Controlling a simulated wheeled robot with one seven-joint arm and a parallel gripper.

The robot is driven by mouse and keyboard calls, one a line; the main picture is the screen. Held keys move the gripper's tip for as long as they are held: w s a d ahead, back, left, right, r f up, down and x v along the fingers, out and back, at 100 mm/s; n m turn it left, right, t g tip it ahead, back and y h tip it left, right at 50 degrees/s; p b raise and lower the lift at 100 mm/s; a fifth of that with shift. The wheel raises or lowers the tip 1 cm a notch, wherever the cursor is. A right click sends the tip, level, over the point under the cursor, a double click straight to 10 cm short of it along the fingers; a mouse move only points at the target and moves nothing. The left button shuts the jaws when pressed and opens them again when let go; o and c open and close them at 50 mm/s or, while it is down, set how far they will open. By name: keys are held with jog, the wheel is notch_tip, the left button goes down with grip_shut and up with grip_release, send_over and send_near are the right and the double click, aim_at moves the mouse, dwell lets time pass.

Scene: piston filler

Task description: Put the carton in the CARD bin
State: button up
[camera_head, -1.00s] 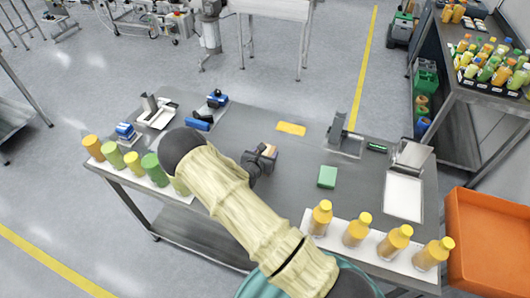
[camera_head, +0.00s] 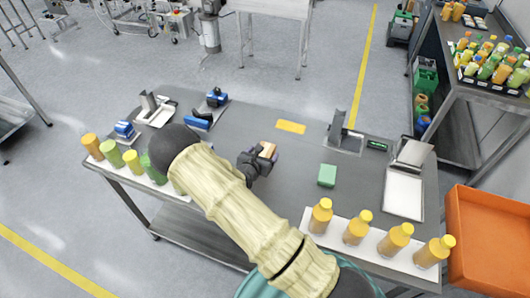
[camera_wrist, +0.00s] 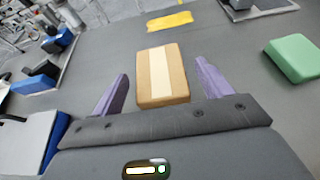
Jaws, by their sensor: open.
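The carton (camera_wrist: 163,75) is a small brown box with a pale stripe of tape on top. In the wrist view it lies on the dark table in front of my gripper (camera_wrist: 160,88), with its near end between the two purple fingers. The fingers are open, with a gap on either side of the carton. In the head view the carton (camera_head: 267,150) is partly hidden by my gripper (camera_head: 264,157) near the middle of the table. I cannot make out a label reading CARD on any bin.
A green block (camera_head: 327,175) lies right of the carton, and a yellow card (camera_head: 291,127) lies behind it. Several orange bottles (camera_head: 357,228) stand on a white strip at the near right. An orange bin (camera_head: 490,240) stands beyond the table's right end. Blue items (camera_head: 215,98) lie at the back left.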

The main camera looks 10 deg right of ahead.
jog(key=b+v, duration=0.1)
jog(key=v, duration=0.8)
jog(key=shift+b, duration=0.4)
jog(key=s+d+r+m+g, duration=0.3)
jog(key=s+d+m+g, duration=0.2)
jog(key=s+m, duration=0.25)
jog(key=s+d+r+m+g, duration=0.3)
jog(key=s+d+m+g, duration=0.25)
jog(key=m, duration=0.25)
jog(key=s+a+r+m+t+y, duration=0.1)
jog(key=s+a+r+m+y, duration=0.1)
jog(key=m, duration=0.5)
jog(key=s+a+r+m+t+y, duration=0.1)
jog(key=s+a+r+m+y, duration=0.1)
jog(key=r+m+y, duration=0.3)
jog(key=shift+s+a+r+m, duration=0.3)
jog(key=shift+s+r+m, duration=0.55)
jog(key=shift+s+r, duration=0.1)
jog(key=shift+c, duration=0.2)
